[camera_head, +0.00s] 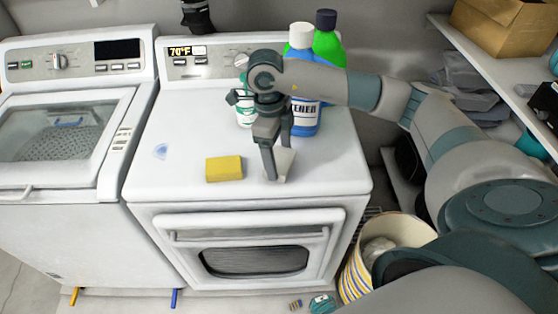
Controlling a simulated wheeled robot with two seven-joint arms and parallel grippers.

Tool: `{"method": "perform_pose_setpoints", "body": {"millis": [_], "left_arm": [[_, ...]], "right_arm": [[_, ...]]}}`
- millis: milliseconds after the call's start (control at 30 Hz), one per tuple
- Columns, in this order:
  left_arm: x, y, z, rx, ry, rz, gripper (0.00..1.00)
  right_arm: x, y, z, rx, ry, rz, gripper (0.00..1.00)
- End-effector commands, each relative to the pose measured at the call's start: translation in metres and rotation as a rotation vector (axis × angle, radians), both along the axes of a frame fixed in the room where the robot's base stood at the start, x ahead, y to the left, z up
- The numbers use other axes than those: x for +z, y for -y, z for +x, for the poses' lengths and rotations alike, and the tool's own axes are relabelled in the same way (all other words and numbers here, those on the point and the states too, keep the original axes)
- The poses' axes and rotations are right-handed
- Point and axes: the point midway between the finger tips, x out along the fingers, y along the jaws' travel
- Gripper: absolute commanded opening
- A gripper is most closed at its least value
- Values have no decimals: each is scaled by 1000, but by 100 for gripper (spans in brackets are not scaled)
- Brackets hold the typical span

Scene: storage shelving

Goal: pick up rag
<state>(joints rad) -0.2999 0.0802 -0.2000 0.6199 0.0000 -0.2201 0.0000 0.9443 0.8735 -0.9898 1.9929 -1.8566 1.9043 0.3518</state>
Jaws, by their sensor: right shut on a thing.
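My right gripper (277,162) reaches over the top of the white dryer (190,130), its fingers pointing down near the front edge. It is shut on a small pale cloth-like piece, which looks like the rag (285,164). The rag shows beside the fingers at the dryer top; the fingers partly hide it, and I cannot tell whether it still touches the surface. My left gripper is not in view.
A yellow sponge (224,169) lies left of my gripper. Blue-and-white (303,115) and green (327,44) bottles stand behind my right arm. A washer (60,120) adjoins on the left. A striped basket (357,272) stands on the floor; a shelf (510,75) is at right.

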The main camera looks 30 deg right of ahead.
Motion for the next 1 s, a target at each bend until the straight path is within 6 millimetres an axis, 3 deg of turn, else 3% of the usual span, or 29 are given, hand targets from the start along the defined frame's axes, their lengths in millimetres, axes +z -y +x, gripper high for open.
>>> {"method": "perform_pose_setpoints", "body": {"millis": [167, 600, 800, 1000], "left_arm": [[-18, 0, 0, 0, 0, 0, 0], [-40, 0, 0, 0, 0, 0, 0], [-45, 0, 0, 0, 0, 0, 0], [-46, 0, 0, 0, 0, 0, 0]], "right_arm": [[23, 0, -2, 2, 5, 0, 48], [73, -7, -85, 2, 6, 0, 48], [87, -10, -107, 2, 4, 1, 48], [92, -10, -116, 1, 1, 0, 48]]}}
